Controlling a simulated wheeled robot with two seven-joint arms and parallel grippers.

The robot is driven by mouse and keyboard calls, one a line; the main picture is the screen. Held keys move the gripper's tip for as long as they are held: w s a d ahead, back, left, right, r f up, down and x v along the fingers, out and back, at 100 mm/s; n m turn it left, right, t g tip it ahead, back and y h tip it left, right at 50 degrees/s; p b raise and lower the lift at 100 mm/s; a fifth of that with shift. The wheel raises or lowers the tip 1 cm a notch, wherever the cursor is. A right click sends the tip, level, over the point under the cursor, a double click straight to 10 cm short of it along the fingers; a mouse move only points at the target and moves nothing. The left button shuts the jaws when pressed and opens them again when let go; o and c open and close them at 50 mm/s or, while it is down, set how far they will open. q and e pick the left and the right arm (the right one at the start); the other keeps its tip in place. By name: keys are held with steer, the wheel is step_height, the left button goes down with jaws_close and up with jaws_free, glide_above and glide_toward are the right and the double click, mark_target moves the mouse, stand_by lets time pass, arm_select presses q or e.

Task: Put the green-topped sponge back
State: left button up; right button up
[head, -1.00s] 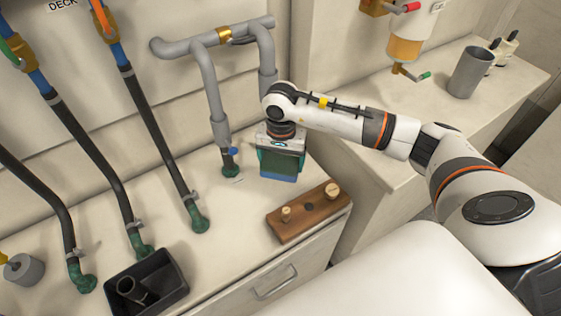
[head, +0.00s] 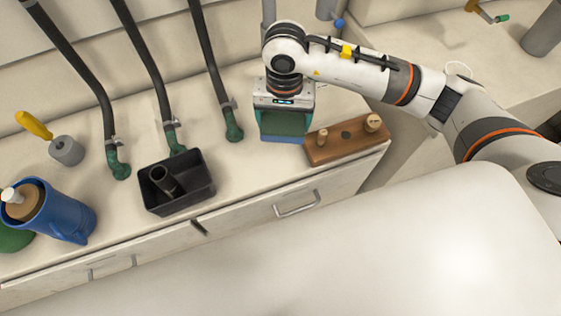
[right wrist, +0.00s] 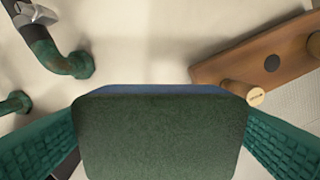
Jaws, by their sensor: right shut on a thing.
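The green-topped sponge is a block with a dark green upper face and a blue lower layer; its blue edge (head: 283,139) shows in the head view. My right gripper (head: 284,122) is shut on it, pointing down over the pale counter. In the right wrist view the green top (right wrist: 160,135) fills the lower middle, between two ribbed teal fingers. The sponge is just left of the wooden block with pegs (head: 336,148). I cannot tell whether its underside touches the counter. My left gripper is not in view.
A black open box (head: 183,205) holding a short black tube stands left on the counter (head: 245,178). Hoses end in green elbows (head: 233,131) along the back. A blue cup (head: 62,213) and a yellow-handled tool (head: 36,126) are further left. Counter between box and sponge is clear.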

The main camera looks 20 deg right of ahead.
steer(key=shift+s+a+f+n, duration=0.15)
steer(key=shift+s+a, duration=0.3)
steer(key=shift+s+a+f+n, duration=0.15)
steer(key=shift+s+a, duration=0.3)
glide_above(279, 157)
step_height(279, 157, down, 4)
steer(key=shift+f, duration=0.2)
steer(key=shift+f+p, duration=0.5)
steer(key=shift+f, duration=2)
steer(key=o, duration=0.5)
steer(key=shift+c, duration=0.2)
steer(key=shift+o, duration=0.6)
